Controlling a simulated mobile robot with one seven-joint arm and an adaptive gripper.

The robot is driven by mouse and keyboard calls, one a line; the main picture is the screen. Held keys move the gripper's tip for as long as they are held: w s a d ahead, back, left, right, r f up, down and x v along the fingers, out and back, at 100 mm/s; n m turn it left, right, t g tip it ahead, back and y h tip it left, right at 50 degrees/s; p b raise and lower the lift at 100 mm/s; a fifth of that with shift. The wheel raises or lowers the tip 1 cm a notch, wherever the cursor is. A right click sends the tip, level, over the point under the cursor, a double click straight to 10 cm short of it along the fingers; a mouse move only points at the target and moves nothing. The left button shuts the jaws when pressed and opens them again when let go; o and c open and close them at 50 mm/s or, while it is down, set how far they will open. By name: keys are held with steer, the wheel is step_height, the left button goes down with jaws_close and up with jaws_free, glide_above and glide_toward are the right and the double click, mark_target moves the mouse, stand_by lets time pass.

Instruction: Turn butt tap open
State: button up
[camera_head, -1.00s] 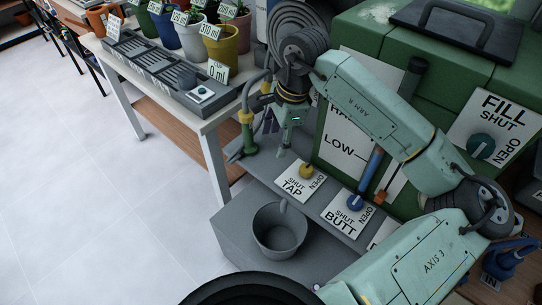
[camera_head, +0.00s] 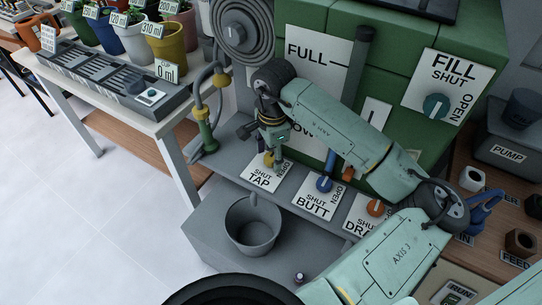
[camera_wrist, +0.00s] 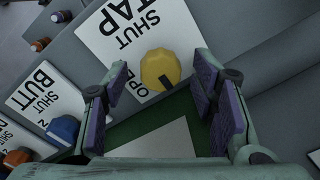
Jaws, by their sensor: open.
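The butt tap is a blue knob (camera_head: 324,184) on a white plate marked SHUT, OPEN and BUTT (camera_head: 312,203). It also shows in the wrist view (camera_wrist: 63,128), left of my gripper's left finger. I cannot tell which word its pointer faces. My gripper (camera_head: 273,155) hangs over the neighbouring TAP plate (camera_head: 262,178), to the left of the blue knob and apart from it. In the wrist view my gripper (camera_wrist: 150,98) is open and empty, with the yellow TAP knob (camera_wrist: 160,69) seen between and beyond its fingers.
An orange knob (camera_head: 375,208) sits right of the blue one. A grey bucket (camera_head: 253,226) stands on the lower step in front. A bench with potted plants is at left.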

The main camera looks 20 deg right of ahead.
steer(key=shift+f, duration=0.15)
steer(key=shift+c, duration=0.2)
steer(key=c, duration=1.1)
